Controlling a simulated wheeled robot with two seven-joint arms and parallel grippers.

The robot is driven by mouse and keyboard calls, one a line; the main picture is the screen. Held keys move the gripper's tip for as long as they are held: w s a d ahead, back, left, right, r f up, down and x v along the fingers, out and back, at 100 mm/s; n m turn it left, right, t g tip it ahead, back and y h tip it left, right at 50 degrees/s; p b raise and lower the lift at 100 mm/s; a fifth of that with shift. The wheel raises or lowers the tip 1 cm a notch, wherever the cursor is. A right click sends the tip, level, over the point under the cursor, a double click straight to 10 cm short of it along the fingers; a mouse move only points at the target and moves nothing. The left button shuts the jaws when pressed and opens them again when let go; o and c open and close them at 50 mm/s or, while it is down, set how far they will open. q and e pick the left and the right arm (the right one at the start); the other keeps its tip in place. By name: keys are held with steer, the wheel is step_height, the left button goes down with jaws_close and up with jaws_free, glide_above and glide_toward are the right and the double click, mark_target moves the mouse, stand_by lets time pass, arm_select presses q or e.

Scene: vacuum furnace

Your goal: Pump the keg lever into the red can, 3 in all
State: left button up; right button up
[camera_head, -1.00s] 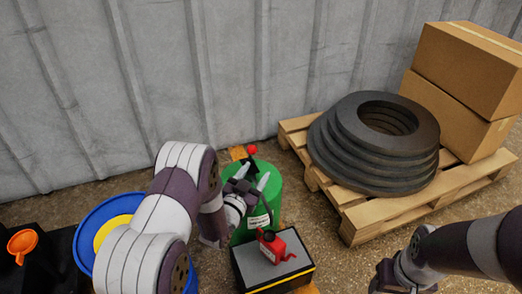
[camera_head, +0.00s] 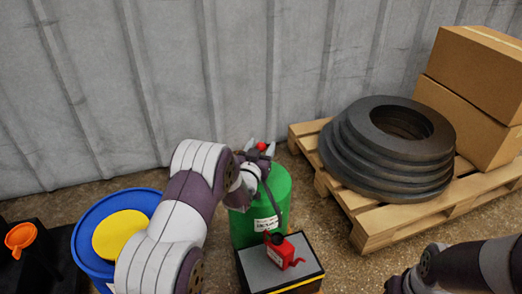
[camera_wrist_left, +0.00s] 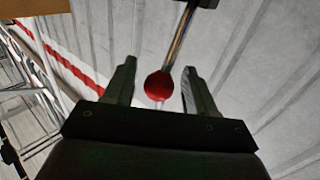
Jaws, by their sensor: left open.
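The green keg (camera_head: 274,190) stands near the wall, partly hidden by my left arm. Its lever ends in a red ball knob (camera_head: 262,146), which also shows in the left wrist view (camera_wrist_left: 158,86). My left gripper (camera_head: 258,151) is open at the top of the keg. In the wrist view the knob and its rod lie between the two fingers, with gaps on both sides. The red can (camera_head: 283,254) with a black cap stands on a grey-topped black box (camera_head: 256,272) in front of the keg. My right gripper (camera_head: 396,286) is at the bottom edge, its fingers not visible.
A blue drum (camera_head: 92,222) with a yellow top and an orange funnel (camera_head: 20,237) are at left. A pallet (camera_head: 372,222) with black rings (camera_head: 345,165) and cardboard boxes (camera_head: 468,115) is at right. The corrugated wall (camera_head: 200,70) stands behind.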

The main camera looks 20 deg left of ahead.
arm_select(q)
jaws_close()
steer(key=shift+s+d+f+p, duration=0.15)
steer(key=shift+s+d+p, duration=0.2)
steer(key=shift+s+p, duration=0.25)
steer(key=shift+f, duration=0.3)
jaws_free()
steer(key=s+p, duration=0.1)
steer(key=s, duration=0.1)
steer(key=s+p, duration=0.1)
steer(key=s, duration=0.1)
steer(key=s+r+p, duration=0.1)
steer(key=shift+s, duration=0.4)
steer(key=p, duration=0.3)
glide_toward(263, 151)
steer(key=s, duration=0.3)
steer(key=shift+w+a+f, duration=0.1)
steer(key=shift+f, duration=0.25)
